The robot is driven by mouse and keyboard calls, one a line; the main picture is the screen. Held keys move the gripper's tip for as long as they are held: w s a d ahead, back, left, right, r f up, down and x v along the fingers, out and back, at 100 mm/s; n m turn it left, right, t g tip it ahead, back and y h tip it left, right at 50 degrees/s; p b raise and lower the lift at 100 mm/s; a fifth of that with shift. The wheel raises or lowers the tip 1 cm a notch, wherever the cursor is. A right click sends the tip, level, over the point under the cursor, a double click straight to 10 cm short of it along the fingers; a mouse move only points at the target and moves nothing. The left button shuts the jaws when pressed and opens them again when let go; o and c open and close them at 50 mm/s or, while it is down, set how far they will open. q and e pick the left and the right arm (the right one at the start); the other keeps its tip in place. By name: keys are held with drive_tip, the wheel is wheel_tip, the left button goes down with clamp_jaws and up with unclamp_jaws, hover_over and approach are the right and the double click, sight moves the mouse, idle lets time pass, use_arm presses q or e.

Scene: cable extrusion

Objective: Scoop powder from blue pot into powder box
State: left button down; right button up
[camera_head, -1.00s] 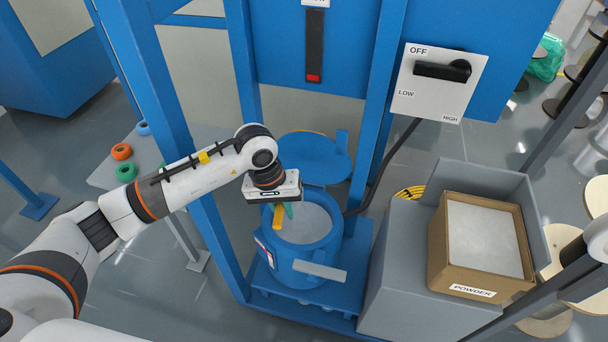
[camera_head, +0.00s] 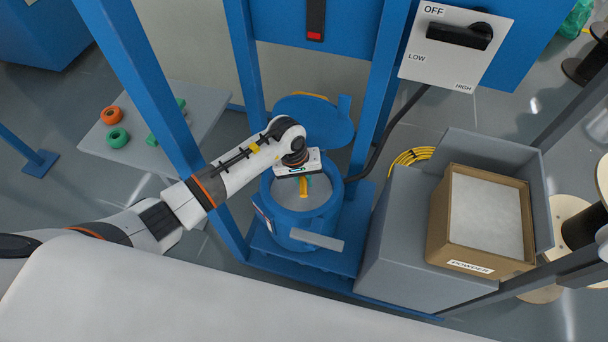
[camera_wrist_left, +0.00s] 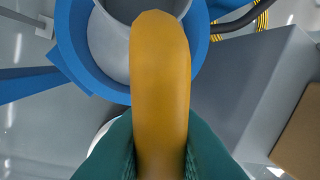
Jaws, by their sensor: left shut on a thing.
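My left gripper (camera_head: 303,184) points down over the mouth of the blue pot (camera_head: 272,232). Its green fingers are shut on the orange-yellow handle of a scoop (camera_head: 304,187), which also fills the middle of the left wrist view (camera_wrist_left: 160,85). The pot holds pale grey powder (camera_head: 319,190); its blue lid (camera_head: 320,122) stands open behind it. Gripper and scoop hide part of the powder, and I cannot tell whether the scoop touches it. The cardboard powder box (camera_head: 437,225), labelled POWDER and filled with whitish powder, stands to the right. My right gripper is out of view.
Blue frame posts (camera_head: 243,80) stand around the pot. The powder box sits on a grey cabinet (camera_head: 400,245) with a raised back wall. A switch panel (camera_head: 455,45) hangs behind, with a black cable below. A side table (camera_head: 175,105) at left carries small coloured rolls.

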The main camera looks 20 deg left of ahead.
use_arm(q)
wheel_tip(320, 180, down, 8)
drive_tip(key=b, duration=0.6)
drive_tip(key=shift+r, duration=0.15)
drive_tip(key=shift+f+b, duration=0.6)
drive_tip(key=shift+b, duration=0.2)
drive_tip(key=shift+f, duration=0.1)
